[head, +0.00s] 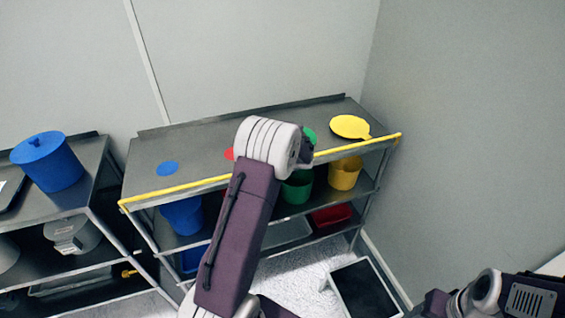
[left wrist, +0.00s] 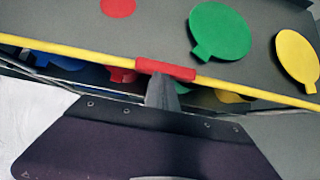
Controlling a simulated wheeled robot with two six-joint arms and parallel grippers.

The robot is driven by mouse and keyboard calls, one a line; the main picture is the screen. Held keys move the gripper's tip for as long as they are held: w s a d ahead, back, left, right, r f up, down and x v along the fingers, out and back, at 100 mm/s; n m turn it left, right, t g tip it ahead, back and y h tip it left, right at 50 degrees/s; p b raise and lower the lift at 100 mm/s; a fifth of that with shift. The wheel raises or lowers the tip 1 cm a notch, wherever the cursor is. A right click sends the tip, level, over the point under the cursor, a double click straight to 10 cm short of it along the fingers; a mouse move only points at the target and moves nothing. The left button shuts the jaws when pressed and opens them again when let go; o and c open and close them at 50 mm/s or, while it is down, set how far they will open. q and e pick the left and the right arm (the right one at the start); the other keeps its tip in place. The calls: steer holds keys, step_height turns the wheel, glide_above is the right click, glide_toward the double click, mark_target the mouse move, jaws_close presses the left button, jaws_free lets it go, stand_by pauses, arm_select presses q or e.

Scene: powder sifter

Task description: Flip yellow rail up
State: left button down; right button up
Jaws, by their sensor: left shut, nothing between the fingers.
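The yellow rail (head: 186,189) runs along the front edge of the steel table, about level with its top. It crosses the left wrist view (left wrist: 70,50) and has a red grip section (left wrist: 165,69) in the middle. My left gripper (left wrist: 162,92) is shut and empty, with its tip right at the underside of the red section; I cannot tell if they touch. In the head view my left arm hides the middle of the rail and most of the gripper. My right gripper is out of view; only part of my right arm shows at the bottom right.
Blue (head: 168,168), green (head: 309,135) and yellow (head: 350,127) discs lie on the table top, with a red one partly hidden. Blue (head: 184,216), green (head: 297,188) and yellow (head: 345,173) buckets stand on the shelf below. Another shelf unit with a blue pot (head: 48,163) stands left.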

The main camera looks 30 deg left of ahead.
arm_select(q)
steer(key=shift+w+a+r+p, duration=0.4)
steer(key=shift+w+a, duration=0.15)
steer(key=shift+a, duration=0.2)
steer(key=shift+w+r, duration=0.1)
